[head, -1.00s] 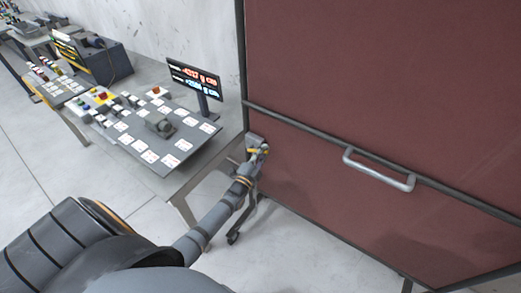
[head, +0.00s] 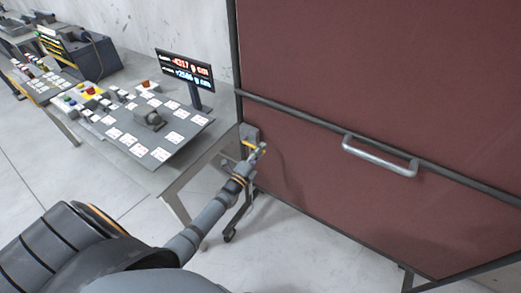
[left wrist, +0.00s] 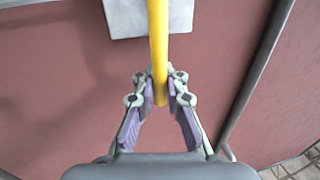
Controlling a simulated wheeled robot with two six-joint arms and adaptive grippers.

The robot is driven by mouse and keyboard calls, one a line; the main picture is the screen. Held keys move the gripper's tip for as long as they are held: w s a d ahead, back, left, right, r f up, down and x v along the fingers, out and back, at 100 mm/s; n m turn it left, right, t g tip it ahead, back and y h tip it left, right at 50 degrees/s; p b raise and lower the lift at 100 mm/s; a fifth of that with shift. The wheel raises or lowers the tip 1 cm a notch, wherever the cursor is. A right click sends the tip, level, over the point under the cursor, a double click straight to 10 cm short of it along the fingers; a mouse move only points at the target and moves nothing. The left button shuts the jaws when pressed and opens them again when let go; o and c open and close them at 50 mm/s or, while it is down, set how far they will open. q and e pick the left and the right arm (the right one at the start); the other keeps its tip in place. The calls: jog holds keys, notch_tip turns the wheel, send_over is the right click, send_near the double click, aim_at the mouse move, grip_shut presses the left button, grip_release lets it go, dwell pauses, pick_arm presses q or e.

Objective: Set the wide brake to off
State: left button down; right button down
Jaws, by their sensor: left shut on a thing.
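A yellow lever (head: 248,143) sticks out from a small grey box (head: 251,130) at the lower left edge of the large dark red panel. I take this lever to be the wide brake; no label on it is readable. My left gripper (head: 259,151) is at the lever. In the left wrist view the gripper (left wrist: 160,88) is shut around the free end of the yellow lever (left wrist: 158,45), one finger on each side. The box (left wrist: 126,18) is at the top of that view. My right gripper is not in view.
The dark red panel (head: 360,60) carries a metal handle (head: 381,157) and stands on a wheeled frame. A table with a labelled control board (head: 140,140) and a numeric display (head: 186,68) stands to the left. Pale floor is clear between them and me.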

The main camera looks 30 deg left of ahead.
pick_arm(q)
jog(key=shift+f, duration=0.1)
jog(key=c, duration=1.4)
grip_release()
jog(key=d+v, duration=0.1)
jog(key=v, duration=1.1)
jog(key=shift+a, duration=0.45)
